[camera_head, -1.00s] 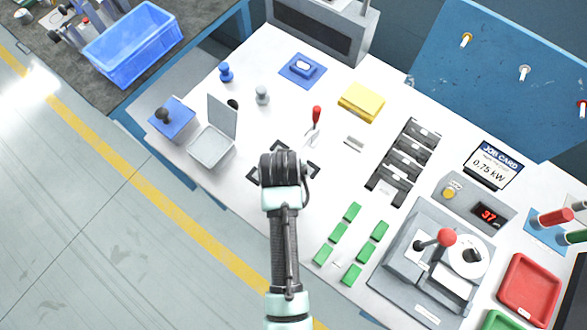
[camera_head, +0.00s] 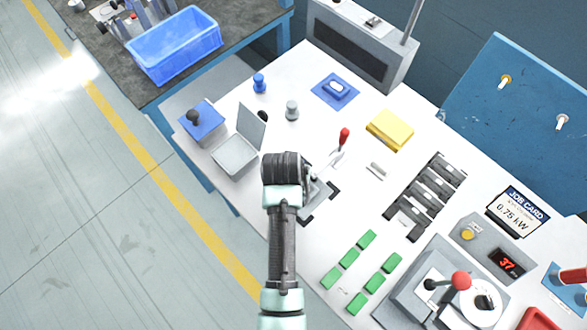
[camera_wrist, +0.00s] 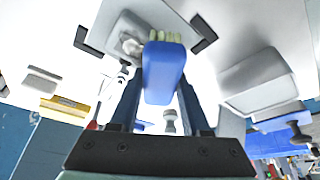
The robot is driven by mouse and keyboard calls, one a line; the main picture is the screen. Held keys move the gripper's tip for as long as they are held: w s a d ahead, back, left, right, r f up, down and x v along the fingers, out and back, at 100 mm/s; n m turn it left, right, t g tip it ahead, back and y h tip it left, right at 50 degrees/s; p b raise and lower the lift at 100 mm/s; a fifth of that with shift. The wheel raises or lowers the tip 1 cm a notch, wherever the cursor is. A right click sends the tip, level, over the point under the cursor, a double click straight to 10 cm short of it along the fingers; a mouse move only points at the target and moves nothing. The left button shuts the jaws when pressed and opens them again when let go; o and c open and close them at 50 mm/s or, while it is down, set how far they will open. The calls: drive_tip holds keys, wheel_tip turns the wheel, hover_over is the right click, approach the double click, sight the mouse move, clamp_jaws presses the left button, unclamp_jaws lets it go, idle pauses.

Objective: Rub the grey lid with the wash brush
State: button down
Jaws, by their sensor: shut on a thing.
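My gripper (camera_head: 287,170) is shut on the wash brush (camera_wrist: 164,72), which has a blue body and pale yellow-green bristles at its far end. In the head view my gripper hides the brush. The bristles show over the right part of a flat grey plate (camera_wrist: 105,25), seemingly the grey lid, which lies between black corner marks on the bench. I cannot tell whether they touch it. A pale whitish patch (camera_wrist: 131,42) shows on the plate beside the bristles. The grey lid (camera_head: 316,192) also shows partly in the head view, just right of my gripper.
A red-handled clamp (camera_head: 341,141) stands close behind the lid. A grey box with a raised cover (camera_head: 235,156) stands left of my gripper. Green blocks (camera_head: 367,239), black holders (camera_head: 433,190) and a yellow block (camera_head: 389,127) lie to the right. White bench surface is free between them.

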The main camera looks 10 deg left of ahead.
sight(314, 193)
drive_tip(key=shift+s+d+p, duration=0.95)
drive_tip(key=shift+s+d, duration=0.05)
drive_tip(key=shift+d, duration=0.35)
drive_tip(key=shift+s+d+p, duration=0.9)
drive_tip(key=shift+s+d, duration=0.1)
drive_tip(key=shift+d, duration=0.3)
drive_tip(key=shift+s+d, duration=0.1)
drive_tip(key=shift+d, duration=0.2)
drive_tip(key=shift+f, duration=0.1)
drive_tip(key=shift+a, duration=0.2)
wheel_tip(314, 193, up, 6)
drive_tip(key=p, duration=0.6)
wheel_tip(314, 193, up, 3)
drive_tip(key=p, duration=0.3)
drive_tip(key=shift+w+d, duration=0.1)
drive_tip(key=shift+w, duration=0.1)
